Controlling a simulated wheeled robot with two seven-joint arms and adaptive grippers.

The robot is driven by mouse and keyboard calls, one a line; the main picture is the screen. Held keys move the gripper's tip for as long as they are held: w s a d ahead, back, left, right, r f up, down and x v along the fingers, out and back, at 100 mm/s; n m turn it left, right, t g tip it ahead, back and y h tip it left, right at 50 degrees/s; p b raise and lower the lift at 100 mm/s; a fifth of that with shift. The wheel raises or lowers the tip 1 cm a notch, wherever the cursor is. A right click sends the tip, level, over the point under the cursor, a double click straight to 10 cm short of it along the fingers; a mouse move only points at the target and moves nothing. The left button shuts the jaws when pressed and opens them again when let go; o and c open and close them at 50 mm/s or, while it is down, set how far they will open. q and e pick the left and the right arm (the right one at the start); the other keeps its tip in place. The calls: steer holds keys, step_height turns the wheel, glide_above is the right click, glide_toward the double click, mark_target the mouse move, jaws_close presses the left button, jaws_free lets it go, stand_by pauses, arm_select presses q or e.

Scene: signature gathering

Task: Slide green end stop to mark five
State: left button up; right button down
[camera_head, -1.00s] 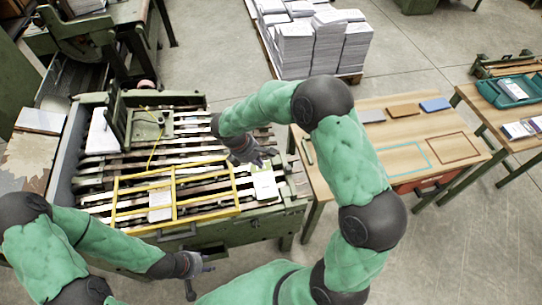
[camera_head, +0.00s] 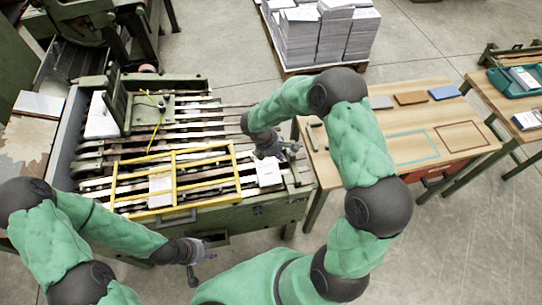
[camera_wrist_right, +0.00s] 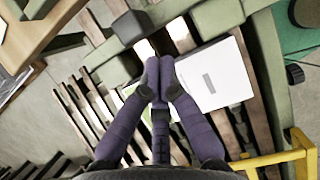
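My right gripper (camera_head: 283,152) is over the right end of the slatted machine bed (camera_head: 205,108). In the right wrist view its fingertips (camera_wrist_right: 160,76) are close together and look shut, with nothing clearly between them. I cannot make out mark five. A pale stack with a grey label (camera_wrist_right: 215,75) lies right of the fingers; it also shows in the head view (camera_head: 269,173). My left gripper (camera_head: 193,262) hangs at the machine's front edge, its fingers unclear.
A yellow frame (camera_head: 174,181) lies across the bed left of my right gripper. A wooden table (camera_head: 400,125) with coloured outlines and several small blocks stands to the right. Paper stacks (camera_head: 330,35) stand on a pallet behind. Floor between is clear.

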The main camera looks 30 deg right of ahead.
mark_target(290, 155)
steer(key=shift+s+d, duration=0.1)
steer(key=shift+d, duration=0.4)
steer(key=shift+s+d, duration=0.2)
steer(key=shift+d, duration=0.55)
steer(key=shift+s+d, duration=0.15)
steer(key=shift+d, duration=0.6)
steer(key=shift+a, duration=0.1)
